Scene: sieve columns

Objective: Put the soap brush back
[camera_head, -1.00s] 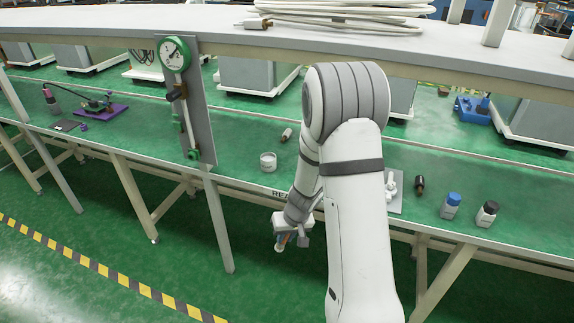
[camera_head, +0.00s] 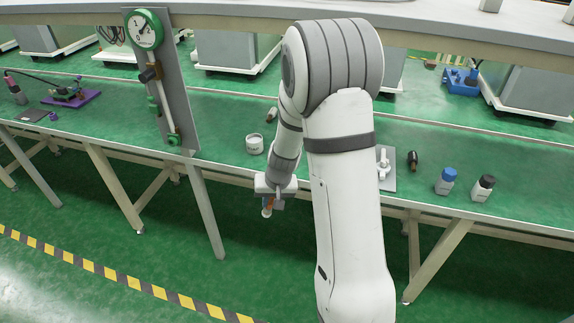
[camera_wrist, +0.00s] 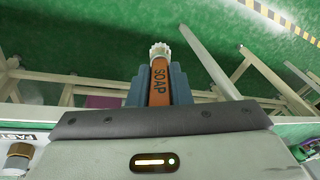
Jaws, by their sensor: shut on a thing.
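My gripper (camera_head: 270,199) hangs in front of the bench's near edge, a little below and in front of the white cup on the bench. In the wrist view its blue-grey jaws (camera_wrist: 160,86) are shut on the soap brush (camera_wrist: 160,78). In the head view the brush (camera_head: 267,209) shows only as a small orange and pale tip below the jaws. The handle's rear end is hidden by the gripper body.
The white cup (camera_head: 254,144) stands on the green bench (camera_head: 225,125), with a small cylinder (camera_head: 271,115) behind it. A gauge panel (camera_head: 170,80) stands to the left. A grey board with white parts (camera_head: 384,165), a dark bottle (camera_head: 412,160), a blue-capped bottle (camera_head: 446,181) and a black-capped bottle (camera_head: 482,188) are on the right.

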